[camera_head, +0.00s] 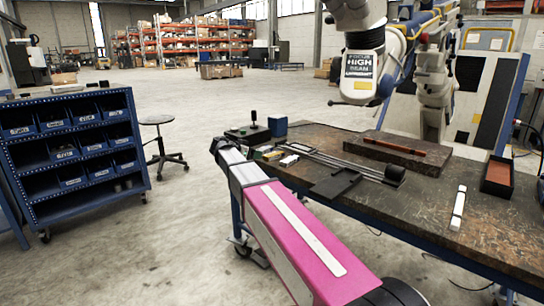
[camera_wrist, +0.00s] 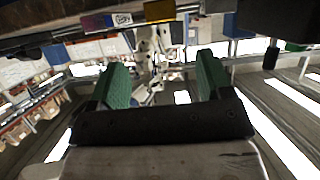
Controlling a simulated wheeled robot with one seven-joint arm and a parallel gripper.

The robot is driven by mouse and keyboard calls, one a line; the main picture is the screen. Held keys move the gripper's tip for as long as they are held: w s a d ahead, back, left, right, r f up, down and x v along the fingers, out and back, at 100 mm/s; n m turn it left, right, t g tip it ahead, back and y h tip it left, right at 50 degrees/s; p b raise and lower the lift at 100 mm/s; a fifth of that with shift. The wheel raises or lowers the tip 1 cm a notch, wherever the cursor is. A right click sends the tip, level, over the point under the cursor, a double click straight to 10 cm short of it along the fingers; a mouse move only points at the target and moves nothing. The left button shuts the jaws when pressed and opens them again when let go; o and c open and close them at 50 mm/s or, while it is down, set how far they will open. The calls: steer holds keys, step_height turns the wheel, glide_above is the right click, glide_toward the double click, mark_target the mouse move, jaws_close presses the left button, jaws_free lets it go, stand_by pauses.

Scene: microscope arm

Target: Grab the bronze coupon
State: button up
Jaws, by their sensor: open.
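My gripper (camera_wrist: 161,70) shows in the wrist view with two green fingers spread wide and nothing between them. A bronze-gold block (camera_wrist: 160,10), likely the bronze coupon, sits at the top edge of the wrist view, beyond the fingertips and apart from them. A purple block (camera_wrist: 92,22) and a white-labelled piece (camera_wrist: 122,19) lie beside it. In the head view my pink arm reaches to the bench's left end, where the fingers cannot be made out. Small blocks (camera_head: 273,155) lie there; which one is bronze is too small to tell.
The workbench (camera_head: 470,235) carries metal rods with a black plate (camera_head: 335,184), a board with a red-brown bar (camera_head: 408,147), a white bar (camera_head: 458,208) and a black tray (camera_head: 497,177). A blue box (camera_head: 277,126) stands behind the blocks. A blue bin rack (camera_head: 75,150) stands left.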

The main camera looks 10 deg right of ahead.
mark_target(270, 155)
steer(key=shift+m, duration=0.3)
steer(key=shift+x, duration=5.75)
steer(key=shift+w+r, duration=0.15)
steer(key=shift+r, duration=0.1)
steer(key=c, duration=1.2)
